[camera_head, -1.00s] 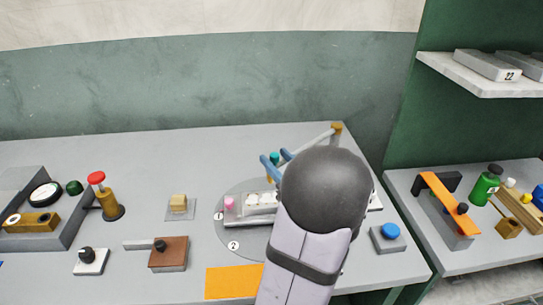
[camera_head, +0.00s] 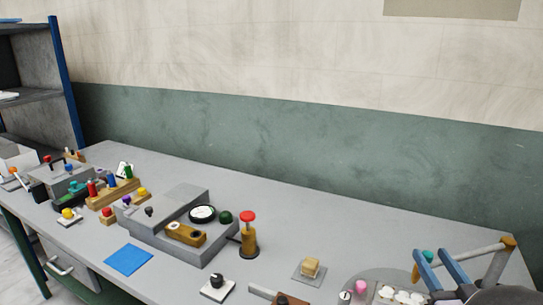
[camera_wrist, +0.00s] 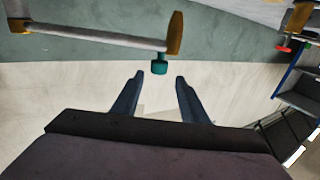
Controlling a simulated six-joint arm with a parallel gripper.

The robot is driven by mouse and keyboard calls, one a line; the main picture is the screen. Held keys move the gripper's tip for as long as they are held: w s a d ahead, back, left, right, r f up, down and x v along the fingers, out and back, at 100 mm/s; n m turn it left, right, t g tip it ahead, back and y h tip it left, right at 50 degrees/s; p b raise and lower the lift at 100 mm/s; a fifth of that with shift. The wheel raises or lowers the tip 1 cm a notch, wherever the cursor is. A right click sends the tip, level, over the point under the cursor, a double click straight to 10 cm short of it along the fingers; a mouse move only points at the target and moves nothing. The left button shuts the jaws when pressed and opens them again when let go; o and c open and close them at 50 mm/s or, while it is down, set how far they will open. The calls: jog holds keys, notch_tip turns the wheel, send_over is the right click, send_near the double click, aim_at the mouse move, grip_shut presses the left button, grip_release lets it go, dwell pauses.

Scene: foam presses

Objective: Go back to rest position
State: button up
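My gripper (camera_wrist: 158,80) shows in the wrist view with its two dark blue fingers apart and nothing between them. In the head view, the blue fingers (camera_head: 437,268) are at the lower right, over or near the round grey plate with white pieces. A grey bar with brown ends (camera_head: 482,252) is just beside the fingers. In the wrist view the bar (camera_wrist: 95,36) runs across the upper left, and a teal knob (camera_wrist: 159,63) hangs near its end, beyond the fingertips. I cannot tell whether the fingers touch the bar.
A grey press with a gauge (camera_head: 202,214) and a red-topped lever (camera_head: 248,232) stand mid-table. A blue square (camera_head: 128,259) lies at the front. A tan block (camera_head: 310,268) sits near the plate. Several coloured knobs and blocks crowd the left. The back of the table is clear.

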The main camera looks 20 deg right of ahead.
jog(key=w+a+r+n+y+p, duration=0.1)
jog(key=w+a+r+n, duration=0.15)
jog(key=w, duration=0.35)
jog(key=w+a+f+m+g+p, duration=0.2)
jog(key=w+a+f+g, duration=0.3)
jog(key=w+f, duration=0.15)
jog(key=s+a+f+g+y, duration=0.1)
jog(key=s+a+f+g, duration=0.1)
jog(key=a, duration=0.3)
jog(key=s+a+f+n+g+p, duration=0.1)
jog(key=s+a+f+g, duration=0.1)
jog(key=a, duration=0.4)
jog(key=s+a+f+g+y, duration=0.1)
jog(key=a+f+g, duration=0.2)
jog(key=a+f, duration=0.2)
jog(key=shift+s+a+f+n+y, duration=0.2)
jog(key=shift+s+a+n+y, duration=0.1)
jog(key=shift+s+a+n, duration=0.1)
jog(key=s+a+f+n+g+y+p, duration=0.1)
jog(key=s+a+g, duration=0.4)
jog(key=s+a, duration=0.6)
jog(key=shift+s+a+f+n+y, duration=0.2)
jog(key=shift+a+f+n+y, duration=0.15)
jog(key=shift+a+y, duration=0.3)
jog(key=shift+o, duration=0.8)
jog(key=shift+w+d+r, duration=0.1)
jog(key=shift+w+d, duration=0.05)
